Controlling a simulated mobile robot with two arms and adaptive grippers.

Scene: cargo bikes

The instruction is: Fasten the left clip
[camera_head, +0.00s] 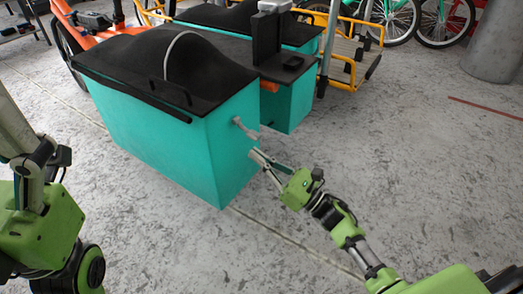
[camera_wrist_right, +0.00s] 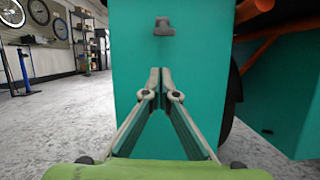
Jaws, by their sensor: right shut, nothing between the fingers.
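A teal cargo box (camera_head: 160,130) with a black cover (camera_head: 150,62) stands on the floor in the head view. A small grey clip (camera_head: 246,129) sticks out from its right-hand end face. In the right wrist view the clip (camera_wrist_right: 164,27) is a grey block high on the teal face. My right gripper (camera_head: 256,156) is shut and empty, with its fingertips (camera_wrist_right: 160,72) below the clip and apart from it. I cannot tell whether the fingertips touch the box. My left arm shows at the left, but its gripper is out of view.
A second teal box (camera_head: 292,105) and a black post (camera_head: 267,42) stand just behind. An orange bike frame (camera_head: 95,35) is at the back left and a yellow rack (camera_head: 350,52) at the back. A grey pillar (camera_head: 494,42) stands at the right. The floor in front is clear.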

